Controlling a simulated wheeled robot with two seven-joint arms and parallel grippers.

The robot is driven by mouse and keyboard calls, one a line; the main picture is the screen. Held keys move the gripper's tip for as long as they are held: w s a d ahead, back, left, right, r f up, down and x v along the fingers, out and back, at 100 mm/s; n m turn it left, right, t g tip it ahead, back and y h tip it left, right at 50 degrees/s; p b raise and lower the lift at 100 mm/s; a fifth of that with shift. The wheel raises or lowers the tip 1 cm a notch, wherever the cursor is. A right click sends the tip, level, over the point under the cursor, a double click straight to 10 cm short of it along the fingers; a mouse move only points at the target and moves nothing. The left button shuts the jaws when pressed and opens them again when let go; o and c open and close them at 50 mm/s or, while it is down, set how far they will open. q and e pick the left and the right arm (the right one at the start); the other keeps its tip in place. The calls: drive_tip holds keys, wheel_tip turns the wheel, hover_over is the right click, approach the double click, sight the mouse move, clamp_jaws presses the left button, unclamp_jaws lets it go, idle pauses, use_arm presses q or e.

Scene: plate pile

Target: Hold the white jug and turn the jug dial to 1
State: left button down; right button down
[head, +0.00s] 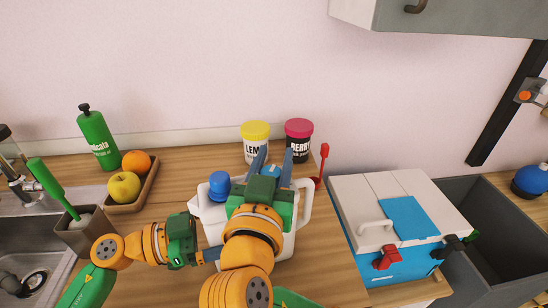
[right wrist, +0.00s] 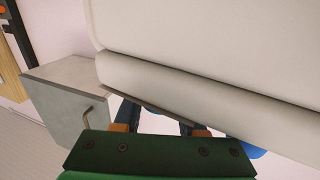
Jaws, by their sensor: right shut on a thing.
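The white jug (head: 213,222) stands on the wooden counter, its handle (head: 305,205) on the right. A blue knob (head: 219,183), apparently the dial, shows at its upper left; its setting cannot be read. My right gripper (head: 272,163) reaches over the jug from the front, shut on it, and hides much of its top. In the right wrist view the jug's pale wall (right wrist: 210,55) is large and close, partly covering the fingers (right wrist: 165,118); the exact grip is hidden. My left gripper (head: 210,254) is low at the jug's left side; its finger gap is unclear.
Behind the jug stand a yellow-lidded jar (head: 255,145) and a red-lidded jar (head: 297,147). A fruit tray (head: 149,190) and green bottle (head: 98,140) are at left, near the sink. A white-and-blue box (head: 385,205) stands right. A grey cabinet (head: 450,15) hangs above.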

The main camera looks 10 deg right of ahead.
drive_tip(key=c, duration=0.8)
unclamp_jaws()
drive_tip(key=shift+o, duration=0.2)
